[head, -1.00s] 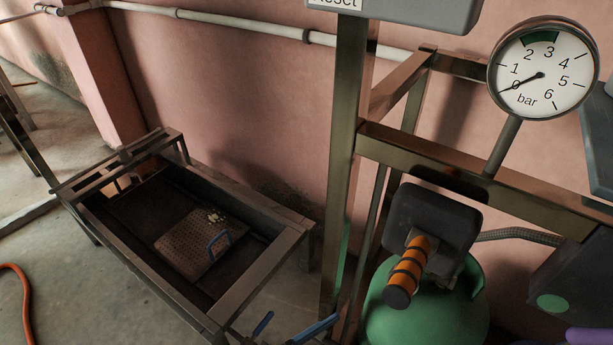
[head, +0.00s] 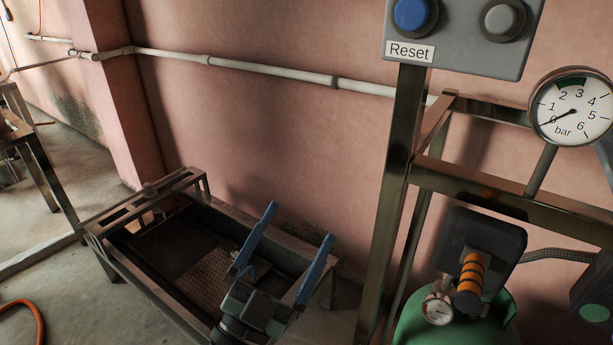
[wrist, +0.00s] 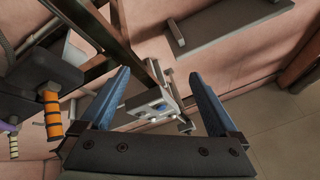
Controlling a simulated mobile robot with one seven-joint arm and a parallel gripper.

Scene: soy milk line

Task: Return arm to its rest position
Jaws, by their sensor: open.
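My gripper (head: 288,236) is in the lower middle of the head view, its two blue fingers spread apart with nothing between them. It hangs in front of the metal trough (head: 140,284) and hides part of it. In the wrist view my gripper (wrist: 165,98) also shows open and empty, with wall and metal frame beyond the fingers.
A metal post (head: 396,200) carries the Reset button box (head: 455,62) right of my gripper. A pressure gauge (head: 575,108) reads about zero. An orange-banded handle (head: 472,282) sits above a green tank (head: 455,325). An orange hose (head: 35,322) lies on the floor at left.

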